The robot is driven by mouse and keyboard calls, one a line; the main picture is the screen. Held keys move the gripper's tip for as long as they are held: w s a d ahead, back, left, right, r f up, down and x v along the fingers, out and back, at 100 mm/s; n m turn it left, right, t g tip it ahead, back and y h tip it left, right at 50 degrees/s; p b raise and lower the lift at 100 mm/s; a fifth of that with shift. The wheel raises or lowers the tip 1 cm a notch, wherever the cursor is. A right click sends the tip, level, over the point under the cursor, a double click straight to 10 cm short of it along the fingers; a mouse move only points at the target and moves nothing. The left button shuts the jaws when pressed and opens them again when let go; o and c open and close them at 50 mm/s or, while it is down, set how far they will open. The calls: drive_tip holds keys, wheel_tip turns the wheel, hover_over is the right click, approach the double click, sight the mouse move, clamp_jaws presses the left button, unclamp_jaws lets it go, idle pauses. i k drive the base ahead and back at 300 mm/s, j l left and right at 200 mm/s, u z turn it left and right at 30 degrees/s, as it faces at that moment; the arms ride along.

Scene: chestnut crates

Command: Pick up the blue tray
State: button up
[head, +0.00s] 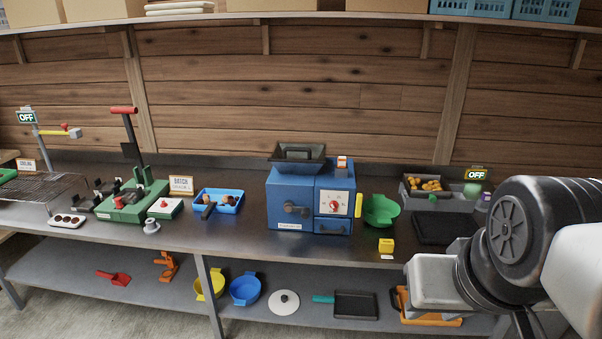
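The blue tray (227,208) is a shallow rectangular tray on the dark worktop, left of the middle in the head view. It holds several brown round pieces, which look like chestnuts, and a dark object with a handle lies in its left part. No gripper touches it. My arm shows at the right edge, far from the tray. I cannot make out my gripper's fingers.
A green press (133,201) and a white box with a red button (165,208) stand left of the tray. The worktop in front is clear.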

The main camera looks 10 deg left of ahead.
sight(209, 201)
drive_tip(key=z, duration=0.7)
drive_tip(key=u, duration=1.7)
drive_tip(key=i+j, duration=0.35)
drive_tip(key=i, duration=0.25)
drive_tip(key=i+j+z, duration=0.1)
drive_tip(key=i+j, duration=0.2)
drive_tip(key=i, duration=0.3)
drive_tip(key=i+j+z, duration=0.1)
drive_tip(key=i+j, duration=0.3)
drive_tip(key=i, duration=0.2)
drive_tip(key=i+j, duration=0.4)
drive_tip(key=i, duration=0.15)
